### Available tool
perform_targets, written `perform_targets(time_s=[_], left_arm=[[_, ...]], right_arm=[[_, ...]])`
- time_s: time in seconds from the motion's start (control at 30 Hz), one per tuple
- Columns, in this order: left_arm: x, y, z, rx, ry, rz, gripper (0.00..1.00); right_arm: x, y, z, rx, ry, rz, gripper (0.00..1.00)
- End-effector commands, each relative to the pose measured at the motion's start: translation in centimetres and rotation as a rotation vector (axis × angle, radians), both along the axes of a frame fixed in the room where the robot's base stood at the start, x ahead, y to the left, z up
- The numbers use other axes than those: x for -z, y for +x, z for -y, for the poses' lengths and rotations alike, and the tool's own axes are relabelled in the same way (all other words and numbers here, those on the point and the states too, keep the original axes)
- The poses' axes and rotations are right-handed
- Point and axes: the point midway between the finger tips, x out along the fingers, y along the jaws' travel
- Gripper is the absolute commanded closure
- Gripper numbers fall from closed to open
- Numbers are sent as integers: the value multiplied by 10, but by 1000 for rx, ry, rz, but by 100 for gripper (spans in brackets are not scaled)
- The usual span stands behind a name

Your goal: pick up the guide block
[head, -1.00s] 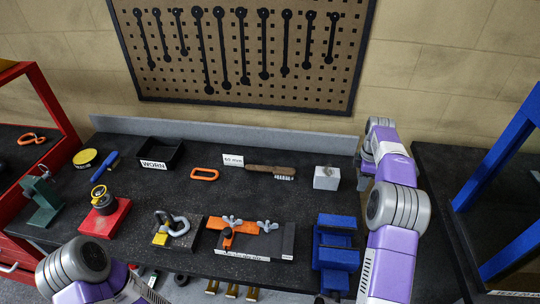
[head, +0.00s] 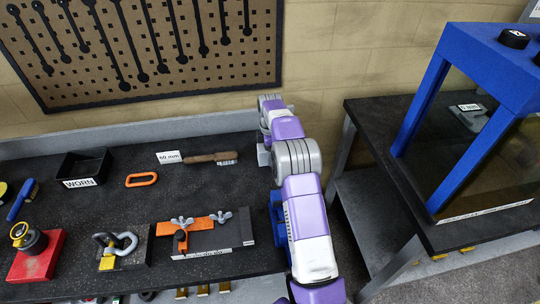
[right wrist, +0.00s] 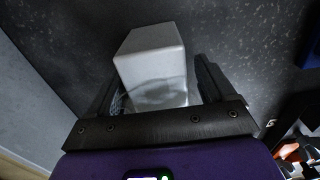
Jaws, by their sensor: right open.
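A pale grey block (right wrist: 152,62), which looks like the guide block, stands on the dark bench top in the right wrist view. My right gripper (right wrist: 157,82) is open, with one dark finger on each side of the block's near part. I cannot tell whether either finger touches it. In the head view my right arm covers the block's spot, so the block cannot be made out clearly there. My left gripper is out of view.
On the bench are a WORN bin (head: 85,167), an orange ring (head: 141,180), a brush (head: 212,158), a clamped orange fixture (head: 200,229) and a shackle (head: 116,245). A blue-framed case (head: 460,110) stands on the right table. A gap separates bench and table.

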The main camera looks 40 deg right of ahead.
Motion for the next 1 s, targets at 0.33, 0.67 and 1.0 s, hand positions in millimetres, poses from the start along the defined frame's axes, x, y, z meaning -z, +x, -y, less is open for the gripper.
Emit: perform_targets(time_s=[0.33,0.67,1.0], left_arm=[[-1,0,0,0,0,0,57],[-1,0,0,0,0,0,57],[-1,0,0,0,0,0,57]], right_arm=[[-1,0,0,0,0,1,48],[-1,0,0,0,0,0,98],[-4,1,0,0,-2,5,100]])
